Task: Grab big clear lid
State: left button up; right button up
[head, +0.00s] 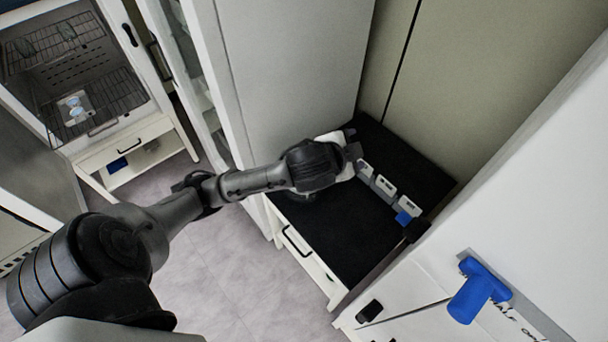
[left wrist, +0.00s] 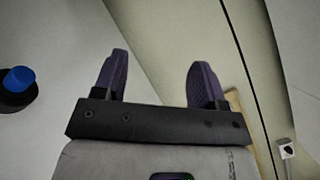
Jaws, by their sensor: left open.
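I cannot make out a big clear lid in either view. My left gripper (head: 354,146) reaches over the black top of a low cabinet, close to the tall white panel behind it. The arm and wrist hide part of that top. In the left wrist view, my left gripper (left wrist: 158,72) shows two dark fingers spread apart with nothing between them. My right gripper is in neither view.
Several grey-and-white pieces stand in a row on the black top (head: 340,240), one with a blue part (head: 405,217). A blue T-shaped handle (head: 474,292) sticks out from the white unit at right. A blue-topped black knob (left wrist: 18,82) is at left in the wrist view.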

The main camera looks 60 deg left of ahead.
pick_arm(q)
jog(key=w+a+f+n+g+y+b, duration=0.1)
jog(key=w+a+f+g+b, duration=0.15)
jog(key=a, duration=0.65)
jog(key=w+a+f+g+y+b, duration=0.1)
jog(key=w+a+g+y+b, duration=0.2)
jog(key=a, duration=0.6)
jog(key=s+a+f+n+g+h, duration=0.2)
jog(key=a+f+n, duration=0.1)
jog(key=a+f, duration=0.15)
jog(key=f+n+h, duration=0.1)
jog(key=f, duration=0.3)
jog(key=s+f+n+g+h, duration=0.1)
jog(key=f+n+h, duration=0.1)
jog(key=f, duration=0.3)
jog(key=d+f+n+g+h+b, duration=0.1)
jog(key=f+n, duration=0.1)
jog(key=f, duration=0.2)
jog(key=shift+s+f+g+h, duration=0.25)
jog(key=shift+h, duration=0.05)
jog(key=shift+w+a+f, duration=0.1)
jog(key=shift+f, duration=1.15)
jog(key=shift+w+a+f, duration=0.1)
jog(key=shift+f, duration=1.15)
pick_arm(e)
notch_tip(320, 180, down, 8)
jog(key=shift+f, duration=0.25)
